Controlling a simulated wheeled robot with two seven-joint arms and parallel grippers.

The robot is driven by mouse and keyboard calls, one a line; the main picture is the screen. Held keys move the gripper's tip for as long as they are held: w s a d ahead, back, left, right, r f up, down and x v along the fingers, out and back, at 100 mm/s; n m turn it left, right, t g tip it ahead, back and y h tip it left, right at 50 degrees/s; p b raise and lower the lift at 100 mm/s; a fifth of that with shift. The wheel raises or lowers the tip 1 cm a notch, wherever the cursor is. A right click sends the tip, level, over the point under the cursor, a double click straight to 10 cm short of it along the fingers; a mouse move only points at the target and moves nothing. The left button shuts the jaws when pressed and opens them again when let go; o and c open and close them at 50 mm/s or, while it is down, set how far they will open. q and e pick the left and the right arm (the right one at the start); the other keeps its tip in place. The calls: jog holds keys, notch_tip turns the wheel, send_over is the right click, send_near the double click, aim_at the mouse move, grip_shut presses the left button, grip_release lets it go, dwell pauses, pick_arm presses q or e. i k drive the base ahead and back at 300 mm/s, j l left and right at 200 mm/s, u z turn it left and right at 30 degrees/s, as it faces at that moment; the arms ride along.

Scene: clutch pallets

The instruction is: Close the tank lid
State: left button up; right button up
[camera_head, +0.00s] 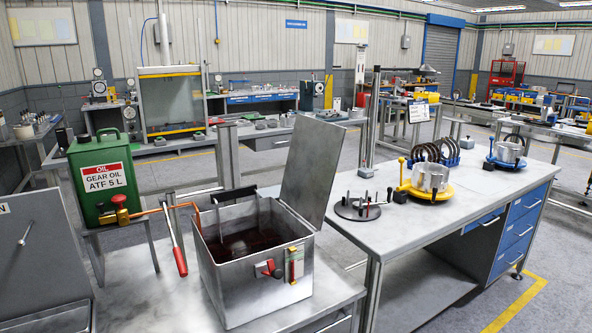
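The metal tank (215,283) is an open-topped grey box on the near bench. Its lid (313,145) is open, a flat grey plate standing up from the tank's back right edge and leaning slightly back to the right. Dark liquid (245,245) shows inside the tank, with a rounded object partly in it. A red valve (268,268) and a sight gauge (295,263) are on the front wall. Neither of my grippers shows in the head view.
A green gear oil can (103,178) stands left of the tank on a raised stand. An orange pipe (165,208) runs from its red valve to the tank. A red-handled lever (180,262) stands between them. A second workbench (440,205) with fixtures is at the right.

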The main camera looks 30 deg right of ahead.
aim_at(314, 150)
jog(key=l+u, duration=0.1)
jog(key=l, duration=0.35)
jog(key=k+l+u, duration=0.15)
jog(key=l, duration=0.3)
jog(key=l+u, duration=0.1)
jog(key=l, duration=0.4)
jog(key=k+l+u, duration=0.15)
jog(key=l, duration=0.3)
jog(key=k+l, duration=0.1)
jog(key=l, duration=0.3)
jog(key=k+l, duration=0.1)
jog(key=l, duration=0.25)
jog(key=k+l, duration=0.1)
jog(key=l, duration=0.3)
jog(key=k+l, duration=0.1)
jog(key=l, duration=0.3)
jog(key=k+l, duration=0.1)
jog(key=l, duration=0.3)
jog(key=l+z, duration=0.15)
jog(key=l, duration=0.75)
jog(key=l+z, duration=0.2)
jog(key=l, duration=0.7)
jog(key=i, duration=0.05)
